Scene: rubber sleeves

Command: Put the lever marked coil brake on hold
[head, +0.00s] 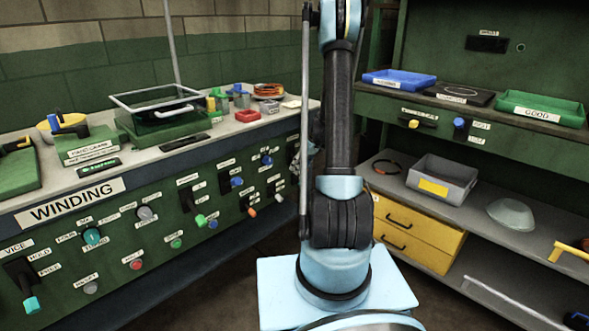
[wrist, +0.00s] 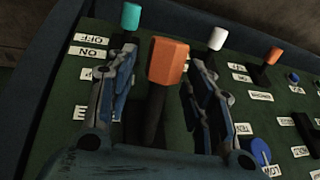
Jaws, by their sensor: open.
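An orange-handled lever (wrist: 168,62) on a dark stem stands between the fingers of my gripper (wrist: 163,66) in the wrist view. The gripper is open, one finger on each side of the lever, with no clear sign of contact. A label marked coil brake cannot be read in either view, and the labels beside this lever are partly hidden by the fingers. In the head view, an orange lever (head: 252,211) shows on the winding panel (head: 130,235); I cannot tell if it is the same one. My gripper is out of sight there.
In the wrist view a teal lever (wrist: 131,16), a white lever (wrist: 217,38), another orange lever (wrist: 273,56) and a blue knob (wrist: 260,152) are close by. In the head view, a shelf with a grey bin (head: 441,179) stands right of my arm.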

